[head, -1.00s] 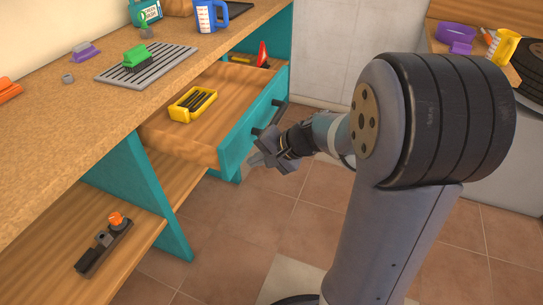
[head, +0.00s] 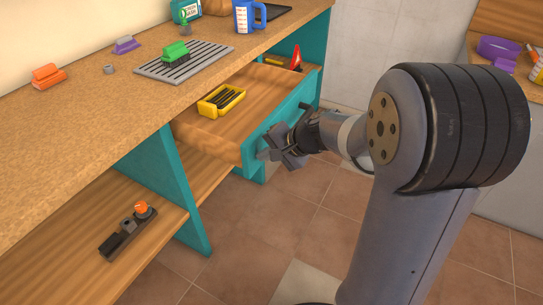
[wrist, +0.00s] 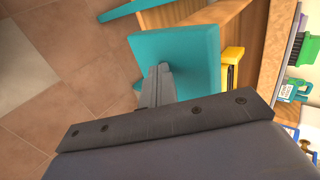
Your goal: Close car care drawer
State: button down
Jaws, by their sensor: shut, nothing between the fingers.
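The car care drawer (head: 222,127) is pulled out from under the workbench, with a wooden inside and a teal front (head: 252,150). It holds a yellow tray (head: 222,100) with dark pieces and a red-handled item (head: 296,60) at its far end. My gripper (head: 268,156) is shut and empty, at the outer face of the teal front near its near end. In the wrist view my fingers (wrist: 158,84) lie against or just in front of the teal front (wrist: 185,50); I cannot tell if they touch.
A lower shelf (head: 165,215) holds a hand plane (head: 128,230). Tiled floor (head: 290,215) lies open before the drawer.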

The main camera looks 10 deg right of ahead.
jog(key=w+a+p, duration=0.1)
jog(key=w+a, duration=0.3)
jog(key=a, duration=0.2)
jog(key=w+a+p, duration=0.2)
jog(key=w+a, duration=0.3)
jog(key=a, duration=0.1)
jog(key=w+a+p, duration=0.2)
jog(key=w+a, duration=0.2)
jog(key=a, duration=0.2)
jog(key=shift+w+a, duration=0.25)
jog(key=shift+a, duration=0.05)
jog(key=shift+w+a, duration=0.3)
jog(key=shift+a, duration=0.05)
jog(key=shift+d+f, duration=0.1)
